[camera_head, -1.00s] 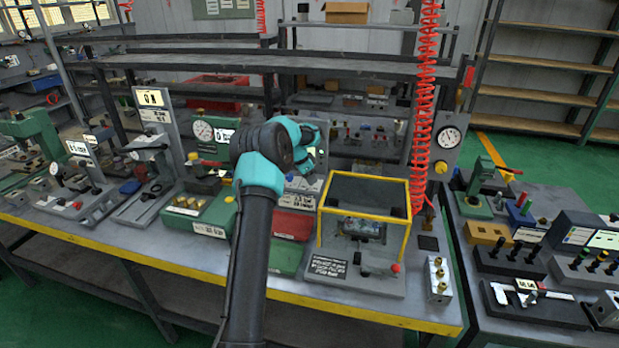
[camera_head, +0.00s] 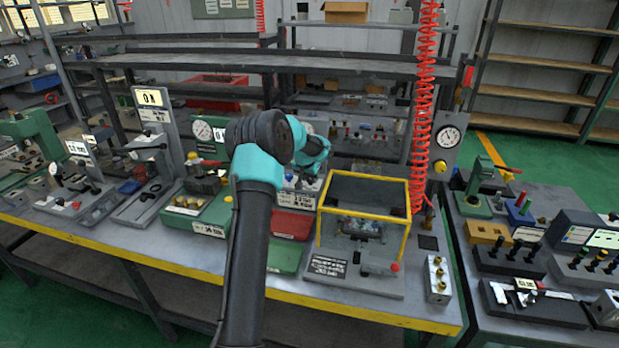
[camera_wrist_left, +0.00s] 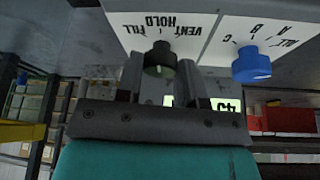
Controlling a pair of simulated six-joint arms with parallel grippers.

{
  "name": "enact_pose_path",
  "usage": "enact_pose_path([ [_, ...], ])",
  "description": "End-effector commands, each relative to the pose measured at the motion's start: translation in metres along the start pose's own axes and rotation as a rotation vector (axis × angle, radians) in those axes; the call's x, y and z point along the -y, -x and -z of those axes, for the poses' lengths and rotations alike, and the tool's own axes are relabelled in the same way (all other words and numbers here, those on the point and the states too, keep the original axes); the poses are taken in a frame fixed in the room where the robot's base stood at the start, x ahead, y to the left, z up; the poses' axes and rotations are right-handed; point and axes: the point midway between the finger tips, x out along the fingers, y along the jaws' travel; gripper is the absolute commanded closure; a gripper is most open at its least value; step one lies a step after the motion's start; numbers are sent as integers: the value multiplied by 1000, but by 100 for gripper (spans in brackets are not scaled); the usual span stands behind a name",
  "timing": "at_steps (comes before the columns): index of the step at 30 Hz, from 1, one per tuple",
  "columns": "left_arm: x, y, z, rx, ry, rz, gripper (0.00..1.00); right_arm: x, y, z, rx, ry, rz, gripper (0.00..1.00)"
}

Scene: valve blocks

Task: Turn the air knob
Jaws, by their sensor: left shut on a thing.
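In the left wrist view, upside down, a black knob (camera_wrist_left: 159,58) sits on a white panel (camera_wrist_left: 168,24) marked VENT, HOLD and FILL. My left gripper (camera_wrist_left: 161,82) has its fingers on either side of this knob and is shut on it. A blue knob (camera_wrist_left: 251,64) with A, B and C marks is just to the right, clear of the fingers. In the head view my teal left wrist is above the middle of the bench, and my arm hides the fingertips and the black knob. My right gripper does not show.
A yellow-framed box (camera_head: 363,212) stands close to the right of my wrist. A red coiled hose (camera_head: 422,120) hangs behind it. A gauge device (camera_head: 201,131) and green blocks (camera_head: 203,210) are to the left. The bench has a yellow front edge (camera_head: 350,314).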

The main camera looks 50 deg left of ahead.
Motion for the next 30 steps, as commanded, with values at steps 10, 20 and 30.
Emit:
enact_pose_path([
  [10,-2,0,-1,3,227,95,88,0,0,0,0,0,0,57],
  [20,-3,0,0,2,407,169,88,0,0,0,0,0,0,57],
  [30,-4,0,1,2,486,201,88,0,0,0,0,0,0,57],
])
